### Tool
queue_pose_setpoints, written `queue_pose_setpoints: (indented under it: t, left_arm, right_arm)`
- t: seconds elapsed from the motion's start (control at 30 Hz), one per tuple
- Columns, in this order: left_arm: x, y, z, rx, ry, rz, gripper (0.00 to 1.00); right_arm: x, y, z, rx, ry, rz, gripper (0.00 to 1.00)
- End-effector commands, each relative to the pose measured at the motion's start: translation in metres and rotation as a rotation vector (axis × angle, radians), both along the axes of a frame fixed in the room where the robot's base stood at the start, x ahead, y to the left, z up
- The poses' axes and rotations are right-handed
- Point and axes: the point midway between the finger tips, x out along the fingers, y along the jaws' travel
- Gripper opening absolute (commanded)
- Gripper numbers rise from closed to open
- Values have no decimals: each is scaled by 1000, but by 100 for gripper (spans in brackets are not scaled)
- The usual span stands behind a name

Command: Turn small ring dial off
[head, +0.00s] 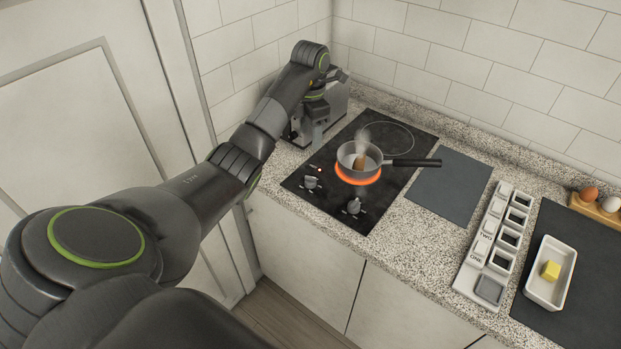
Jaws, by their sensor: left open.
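A black cooktop (330,205) is set into the speckled counter. It has two grey dials near its front edge, a left dial (311,182) and a right dial (353,207). The front ring (358,179) glows orange under a grey saucepan (347,158); the rear ring (388,124) is a dark thin outline. I cannot tell which dial belongs to which ring. A small red light (319,168) shows by the left dial. My left gripper (311,128) is open and points down near the cooktop's back left, apart from both dials. My right gripper is not in view.
Steam rises from the pan, and its black handle (420,162) sticks out to the right. A grey boxy appliance (337,100) stands behind my left gripper. A dark mat (450,183), a white labelled rack (478,250) and a white dish with a yellow block (550,270) lie rightward.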

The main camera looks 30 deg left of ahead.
Motion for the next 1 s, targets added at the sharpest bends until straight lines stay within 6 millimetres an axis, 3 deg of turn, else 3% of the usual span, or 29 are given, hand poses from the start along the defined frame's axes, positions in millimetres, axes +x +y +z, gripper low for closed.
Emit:
queue_pose_setpoints:
  t: [0.1,0.9,0.97,1.0]
  left_arm:
    - [0,0,-19,-1,0,0,53]
    - [0,-1,-109,-2,-2,-1,53]
    - [0,-1,-115,-2,-2,-1,53]
    - [-1,-1,-118,-4,3,0,53]
  right_arm:
    - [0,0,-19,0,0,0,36]
    - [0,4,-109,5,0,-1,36]
    - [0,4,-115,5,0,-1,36]
    - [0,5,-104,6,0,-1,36]
